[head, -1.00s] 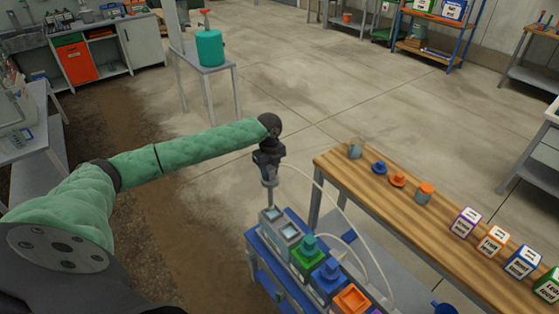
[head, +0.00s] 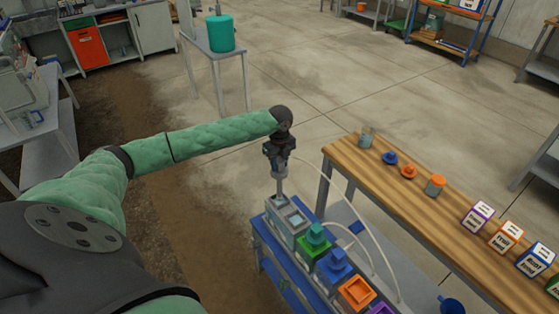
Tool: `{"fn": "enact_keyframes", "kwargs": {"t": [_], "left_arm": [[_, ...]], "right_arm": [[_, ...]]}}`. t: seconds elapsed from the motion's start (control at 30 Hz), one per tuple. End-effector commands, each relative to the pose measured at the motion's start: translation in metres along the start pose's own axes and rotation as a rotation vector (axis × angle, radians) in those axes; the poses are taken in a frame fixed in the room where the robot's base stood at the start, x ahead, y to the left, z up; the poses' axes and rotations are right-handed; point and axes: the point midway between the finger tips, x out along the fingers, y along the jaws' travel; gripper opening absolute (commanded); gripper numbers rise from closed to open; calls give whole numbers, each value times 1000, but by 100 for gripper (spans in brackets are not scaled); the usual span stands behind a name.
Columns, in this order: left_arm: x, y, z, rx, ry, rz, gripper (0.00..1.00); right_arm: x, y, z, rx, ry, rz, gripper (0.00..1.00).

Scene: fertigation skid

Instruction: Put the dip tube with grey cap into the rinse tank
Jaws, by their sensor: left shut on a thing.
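My left gripper (head: 279,166) is shut on the dip tube with grey cap (head: 280,186). The tube hangs upright, and its lower end meets the far opening of a grey tank (head: 287,228) at the far left end of the blue skid. I cannot tell whether the tip is inside the opening or just above it. The fingers partly hide the cap. No label shows which tank is the rinse tank. My right gripper is out of view.
Beside the grey tank stand a green-capped tank (head: 313,246), a blue-capped tank (head: 331,270) and an orange-topped tank (head: 356,293). Pale hoses (head: 350,222) arc on the right. A wooden bench (head: 400,195) holds small caps, jars and labelled boxes.

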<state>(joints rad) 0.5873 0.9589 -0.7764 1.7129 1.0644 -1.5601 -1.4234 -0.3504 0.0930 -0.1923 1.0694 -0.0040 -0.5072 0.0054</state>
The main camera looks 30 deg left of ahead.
Motion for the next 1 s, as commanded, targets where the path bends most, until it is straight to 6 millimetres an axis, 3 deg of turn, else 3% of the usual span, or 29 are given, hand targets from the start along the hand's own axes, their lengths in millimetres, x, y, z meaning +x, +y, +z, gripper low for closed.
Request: {"fn": "enact_keyframes", "kwargs": {"t": [0.27,0.73,1.0], "left_arm": [[23,0,0,-1,0,1,0],[62,0,-1,0,1,1,0],[83,0,0,0,0,1,0]], "right_arm": [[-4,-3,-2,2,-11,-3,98],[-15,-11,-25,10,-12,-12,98],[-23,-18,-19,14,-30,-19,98]]}}
